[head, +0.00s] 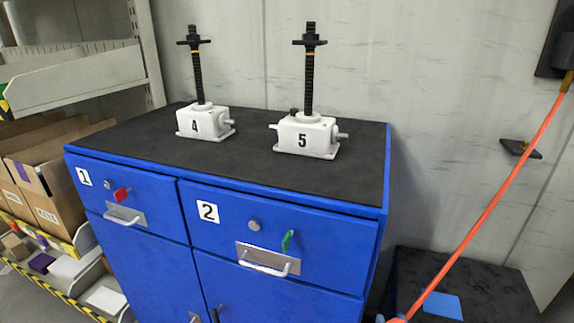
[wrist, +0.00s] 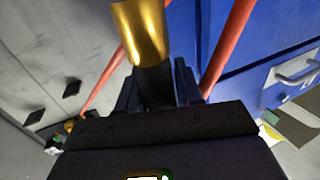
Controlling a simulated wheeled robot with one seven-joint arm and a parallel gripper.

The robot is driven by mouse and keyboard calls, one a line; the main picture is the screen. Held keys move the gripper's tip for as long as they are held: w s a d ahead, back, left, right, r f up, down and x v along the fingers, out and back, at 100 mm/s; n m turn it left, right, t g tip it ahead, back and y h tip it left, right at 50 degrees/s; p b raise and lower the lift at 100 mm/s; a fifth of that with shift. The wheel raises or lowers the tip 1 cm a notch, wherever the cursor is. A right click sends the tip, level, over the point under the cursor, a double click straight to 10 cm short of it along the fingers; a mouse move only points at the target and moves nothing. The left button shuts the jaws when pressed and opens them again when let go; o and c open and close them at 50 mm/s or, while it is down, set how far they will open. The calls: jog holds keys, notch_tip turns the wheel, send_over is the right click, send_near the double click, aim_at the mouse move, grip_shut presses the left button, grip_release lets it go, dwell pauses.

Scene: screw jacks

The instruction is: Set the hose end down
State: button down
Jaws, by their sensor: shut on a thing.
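The hose end, a brass nozzle (wrist: 141,32) on a black body, stands between the fingers of my gripper (wrist: 157,88) in the wrist view. My gripper is shut on it. The orange hose (wrist: 228,45) shows on both sides of the nozzle there. In the head view the hose (head: 492,200) runs from a dark wall unit (head: 562,45) down to the bottom edge. My gripper and the nozzle are not clearly seen in the head view.
A blue cabinet (head: 285,235) with a black top carries screw jack 4 (head: 203,122) and screw jack 5 (head: 306,134). A low black surface (head: 480,290) with a flat blue patch (head: 443,305) lies to its right. Shelves with boxes (head: 60,165) stand at the left.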

dwell(0.4)
jog(key=s+f, duration=0.4)
jog(key=f, duration=0.1)
jog(key=shift+s+f, duration=0.35)
jog(key=shift+f, duration=0.05)
jog(key=shift+s+a, duration=0.1)
